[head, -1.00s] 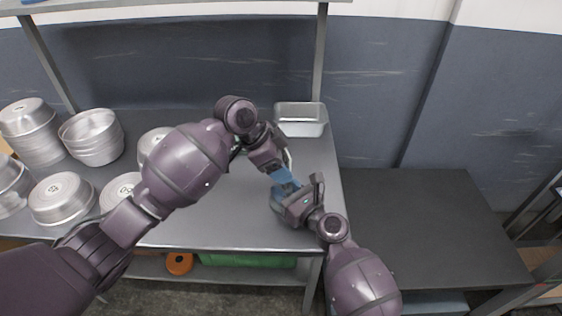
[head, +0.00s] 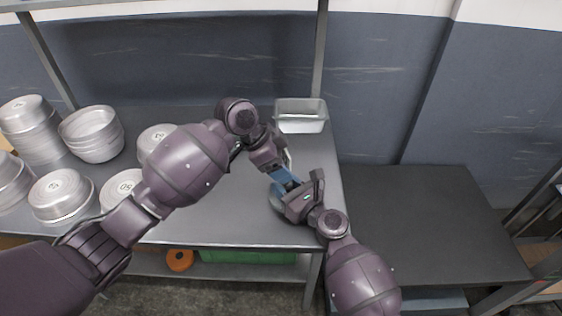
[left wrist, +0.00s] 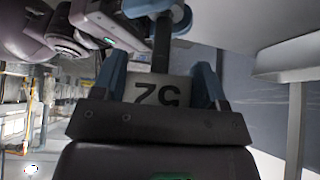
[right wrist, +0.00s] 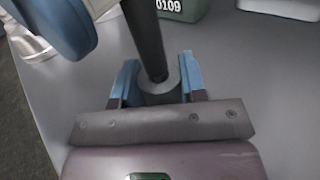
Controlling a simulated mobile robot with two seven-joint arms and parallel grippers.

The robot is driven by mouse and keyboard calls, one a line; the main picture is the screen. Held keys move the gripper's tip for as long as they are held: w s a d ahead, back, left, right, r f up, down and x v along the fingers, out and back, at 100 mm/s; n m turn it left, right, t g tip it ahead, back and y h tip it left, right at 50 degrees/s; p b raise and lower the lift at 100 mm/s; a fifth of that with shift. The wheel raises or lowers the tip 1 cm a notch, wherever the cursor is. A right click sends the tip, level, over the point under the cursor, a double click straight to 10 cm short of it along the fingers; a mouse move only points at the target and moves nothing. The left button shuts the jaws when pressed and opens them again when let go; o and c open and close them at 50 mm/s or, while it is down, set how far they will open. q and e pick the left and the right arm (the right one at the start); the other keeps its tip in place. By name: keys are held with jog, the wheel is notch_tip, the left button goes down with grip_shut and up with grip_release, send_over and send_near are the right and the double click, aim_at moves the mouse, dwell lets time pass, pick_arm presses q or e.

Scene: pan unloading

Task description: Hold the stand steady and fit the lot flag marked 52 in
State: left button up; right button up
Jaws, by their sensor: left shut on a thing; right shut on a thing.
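The lot flag (left wrist: 158,92) is a pale plate with a dark 52, upside down in the left wrist view, between the blue fingers of my left gripper (left wrist: 162,88). My left gripper is shut on it. In the head view my left gripper (head: 281,176) is just above and beside my right gripper (head: 290,191). The stand's dark post (right wrist: 146,40) rises from a grey collar (right wrist: 160,90) between the fingers of my right gripper (right wrist: 160,84), which is shut on the stand. Whether flag and post are joined is hidden.
Stacked round metal pans (head: 92,135) stand on the left of the grey table (head: 200,222). A rectangular metal pan (head: 301,116) is at the back right. A lower dark surface (head: 430,220) to the right is clear.

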pick_arm(q)
jog(key=shift+f, duration=0.3)
jog(key=o, duration=1)
jog(key=v, duration=1.2)
jog(key=shift+r, duration=0.1)
pick_arm(e)
jog(key=o, duration=1.1)
